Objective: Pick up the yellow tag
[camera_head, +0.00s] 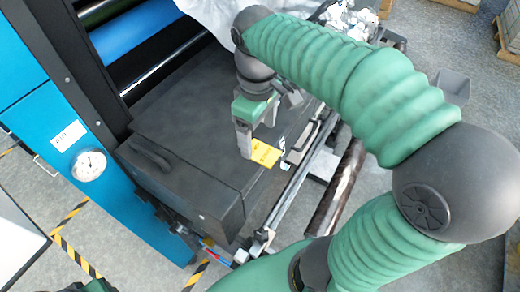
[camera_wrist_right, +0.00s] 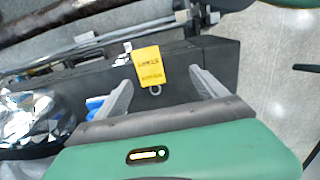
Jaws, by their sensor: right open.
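The yellow tag (camera_head: 265,153) lies on the edge of the black machine housing in the head view. In the right wrist view the yellow tag (camera_wrist_right: 149,66) shows ahead of the fingers, with dark print and a small ring below it. My right gripper (camera_head: 257,146) hangs just above and beside the tag, its fingers pointing down. In the right wrist view my right gripper (camera_wrist_right: 158,82) is open, with the tag roughly midway between the finger directions and nothing held. I cannot tell whether a finger touches the tag.
The black housing (camera_head: 190,125) belongs to a blue machine (camera_head: 75,165) with rollers (camera_head: 130,35). A metal rail and a brown roll (camera_head: 337,185) run along its right side. Crumpled foil (camera_head: 350,22) lies at the back.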

